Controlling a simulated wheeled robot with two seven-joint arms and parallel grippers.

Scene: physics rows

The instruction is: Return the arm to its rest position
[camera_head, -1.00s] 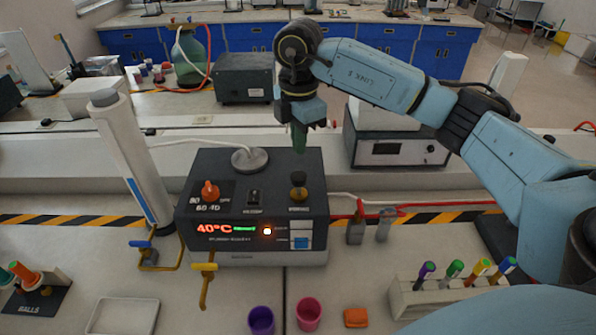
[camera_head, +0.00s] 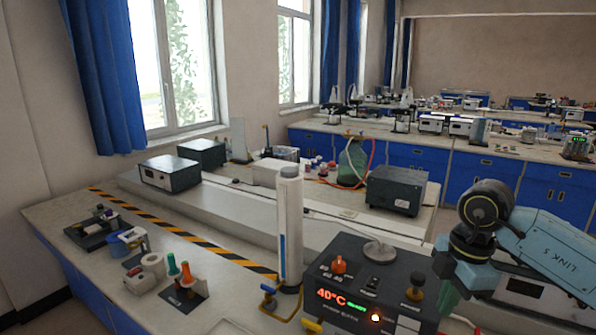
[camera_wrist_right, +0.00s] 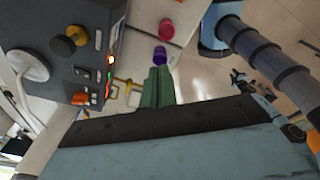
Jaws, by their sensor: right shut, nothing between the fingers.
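My right arm (camera_head: 545,250), light blue with black joints, comes in from the right edge of the head view. Its gripper (camera_head: 448,296) hangs down beside the dark heater box with the red 40°C display, near the box's right-hand knob. The green fingers are together and empty. They also show in the right wrist view (camera_wrist_right: 157,86), closed against each other. In the head view the lower fingertips are partly hidden by the box. My left gripper is in neither view.
The dark heater box (camera_head: 350,270) stands at the lower right, with a white cylinder (camera_head: 289,230) left of it. Purple (camera_wrist_right: 159,56) and pink (camera_wrist_right: 166,28) cups show in the wrist view. The bench at the left holds orange and green-handled tools (camera_head: 180,275).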

